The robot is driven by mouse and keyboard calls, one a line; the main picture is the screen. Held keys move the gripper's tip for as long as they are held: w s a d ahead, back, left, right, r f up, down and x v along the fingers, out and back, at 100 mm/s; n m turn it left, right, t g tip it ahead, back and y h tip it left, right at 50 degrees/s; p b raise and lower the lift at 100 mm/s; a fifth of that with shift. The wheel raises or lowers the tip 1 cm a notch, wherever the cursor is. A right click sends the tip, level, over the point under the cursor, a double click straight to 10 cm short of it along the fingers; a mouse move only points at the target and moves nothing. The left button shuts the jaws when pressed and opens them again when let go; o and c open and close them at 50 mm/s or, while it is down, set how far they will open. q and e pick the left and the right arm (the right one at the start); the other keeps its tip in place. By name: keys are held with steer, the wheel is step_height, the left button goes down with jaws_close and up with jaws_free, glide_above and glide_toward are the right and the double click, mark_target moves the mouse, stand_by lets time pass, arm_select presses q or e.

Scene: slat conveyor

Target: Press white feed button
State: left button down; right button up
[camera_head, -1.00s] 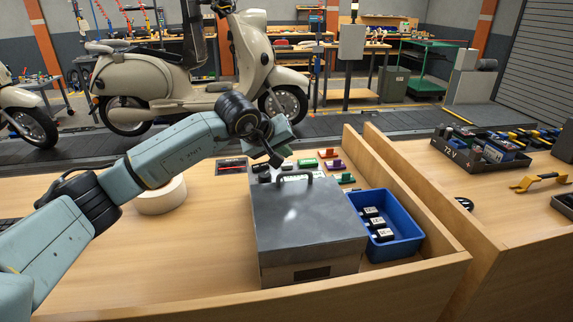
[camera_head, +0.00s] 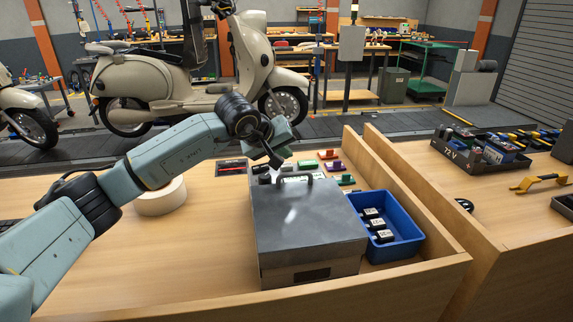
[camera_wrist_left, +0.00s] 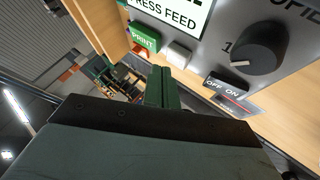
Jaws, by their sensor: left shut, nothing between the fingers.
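The white feed button (camera_wrist_left: 178,55) shows in the left wrist view on a grey panel (camera_wrist_left: 205,48), between the green PRINT button (camera_wrist_left: 145,37) and an OFF/ON switch (camera_wrist_left: 226,86). A screen (camera_wrist_left: 175,12) above it reads "PRESS FEED". My left gripper (camera_head: 274,160) is shut and empty at the far top edge of a grey metal box (camera_head: 308,225) with a handle. In the wrist view its closed fingers (camera_wrist_left: 162,88) point at the panel, just below the white button. I cannot tell whether they touch it. My right gripper is out of view.
A black knob (camera_wrist_left: 254,47) sits right of the button on the panel. A blue bin (camera_head: 399,246) with black parts stands right of the box, against the wooden side wall (camera_head: 425,215). A white roll (camera_head: 160,199) lies left. Small coloured parts (camera_head: 333,166) lie behind the box.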

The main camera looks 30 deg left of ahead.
mark_target(284, 166)
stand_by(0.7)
arm_select(q)
steer(key=shift+f+b, duration=0.4)
steer(key=shift+f+b, duration=0.4)
steer(key=shift+f, duration=0.1)
stand_by(0.5)
steer(key=shift+r, duration=0.1)
steer(key=shift+r+p, duration=0.5)
steer(key=shift+r, duration=0.3)
steer(key=shift+r+p, duration=1.65)
steer(key=shift+r, duration=0.9)
